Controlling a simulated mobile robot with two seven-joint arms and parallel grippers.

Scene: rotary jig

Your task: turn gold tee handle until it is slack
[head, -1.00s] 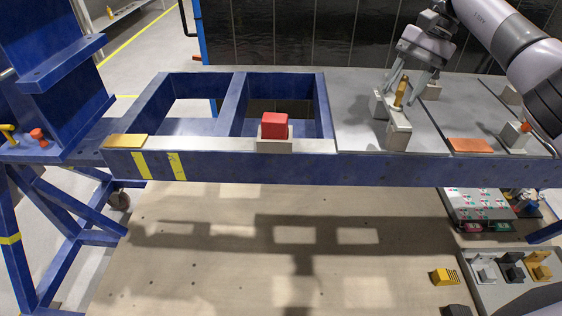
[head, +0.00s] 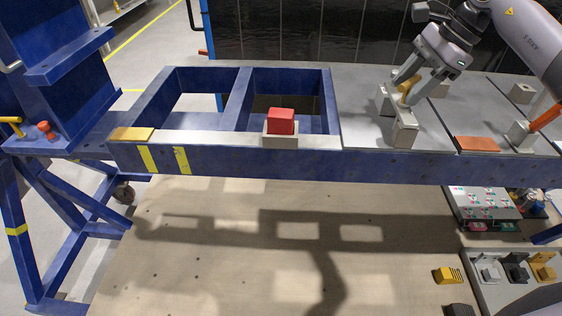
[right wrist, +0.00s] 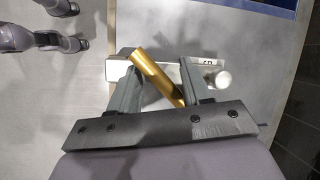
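The gold tee handle (head: 408,85) stands at a pale block fixture (head: 404,134) on the grey right part of the bench. My right gripper (head: 402,95) reaches down over the handle, one finger on each side of it. In the right wrist view the gold handle (right wrist: 156,75) lies slantwise between two spread fingers, with gaps beside it. I cannot tell whether either finger touches it. The lower ends of the fingers and the handle's base are partly hidden.
A red block (head: 281,121) sits on a pale holder at the blue frame's front edge. An orange plate (head: 478,144) and an orange-handled fixture (head: 521,134) are to the right. A gold plate (head: 131,134) lies at left.

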